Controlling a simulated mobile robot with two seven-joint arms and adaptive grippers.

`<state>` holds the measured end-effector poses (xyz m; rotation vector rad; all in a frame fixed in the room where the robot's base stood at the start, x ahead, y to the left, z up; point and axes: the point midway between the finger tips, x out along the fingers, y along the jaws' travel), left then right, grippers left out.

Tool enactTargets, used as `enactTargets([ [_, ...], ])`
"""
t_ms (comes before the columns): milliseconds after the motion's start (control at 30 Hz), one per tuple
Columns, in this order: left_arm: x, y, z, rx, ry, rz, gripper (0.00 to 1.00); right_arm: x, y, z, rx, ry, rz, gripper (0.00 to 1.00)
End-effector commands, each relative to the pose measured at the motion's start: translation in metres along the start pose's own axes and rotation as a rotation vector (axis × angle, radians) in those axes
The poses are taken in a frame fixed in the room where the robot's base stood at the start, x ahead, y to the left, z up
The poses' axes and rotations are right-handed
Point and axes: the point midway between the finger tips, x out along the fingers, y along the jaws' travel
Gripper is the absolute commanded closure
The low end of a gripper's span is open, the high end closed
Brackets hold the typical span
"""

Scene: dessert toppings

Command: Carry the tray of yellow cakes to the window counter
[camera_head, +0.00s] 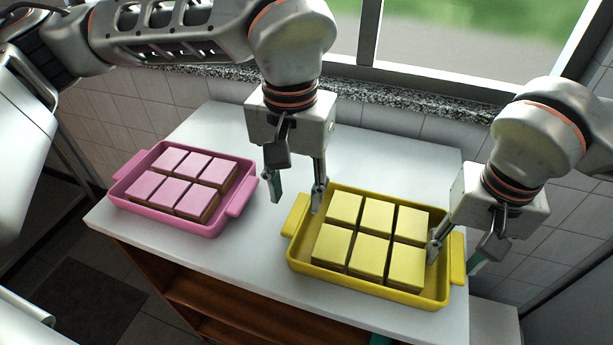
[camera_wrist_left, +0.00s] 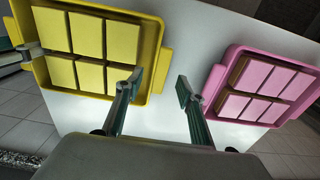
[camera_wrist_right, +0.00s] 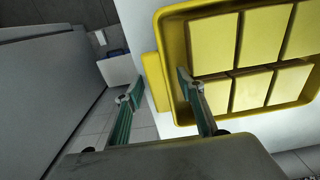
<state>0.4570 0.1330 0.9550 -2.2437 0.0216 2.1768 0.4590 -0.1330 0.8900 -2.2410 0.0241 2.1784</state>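The yellow tray (camera_head: 330,268) holds several yellow cakes (camera_head: 371,257) and sits on the white table. My left gripper (camera_head: 295,190) is open and empty above its left end. In the left wrist view one finger overlaps the tray's rim, and the tray's handle (camera_wrist_left: 165,71) shows between the fingers. My right gripper (camera_head: 453,256) is open at the right end, one finger over the inside and one outside. In the right wrist view the right handle (camera_wrist_right: 155,82) lies between the fingers; I see no contact. The window counter (camera_head: 385,95) is a speckled stone ledge behind the table.
A pink tray (camera_head: 190,225) with several pink cakes stands left of the yellow tray on the white table (camera_head: 255,245). A tiled wall drops below the ledge. Open wooden shelves (camera_head: 235,310) show under the table's front. The ledge's visible stretch looks bare.

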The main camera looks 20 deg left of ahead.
Motion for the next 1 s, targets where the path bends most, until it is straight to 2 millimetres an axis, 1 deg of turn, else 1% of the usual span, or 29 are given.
enactTargets([
  [33,-0.011,0.000,-0.001,-0.002,0.004,0.000,0.62,0.000,0.000,0.000,0.000,0.000,0.000,0.62],
  [200,-0.039,0.000,0.000,-0.001,0.002,-0.001,0.62,0.000,0.000,0.000,0.000,0.000,0.000,0.62],
  [333,-0.051,0.000,0.000,-0.002,0.000,-0.001,0.62,0.000,0.000,0.000,0.000,0.000,0.000,0.62],
  [433,-0.055,0.000,0.001,-0.002,-0.001,-0.001,0.62,-0.001,0.000,0.000,0.000,0.000,0.000,0.62],
  [533,-0.057,0.000,0.001,-0.002,-0.001,-0.001,0.62,-0.009,0.000,-0.001,0.000,0.002,-0.001,0.62],
  [667,-0.056,0.000,0.001,-0.002,-0.001,-0.001,0.62,-0.030,0.000,-0.001,0.001,0.005,0.000,0.62],
  [900,-0.056,0.000,0.001,-0.002,-0.001,-0.001,0.62,-0.080,0.000,-0.001,0.001,0.006,-0.001,0.62],
  [1000,-0.056,0.000,0.001,-0.002,-0.001,-0.001,0.62,-0.096,0.000,-0.001,0.000,0.004,0.000,0.62],
])
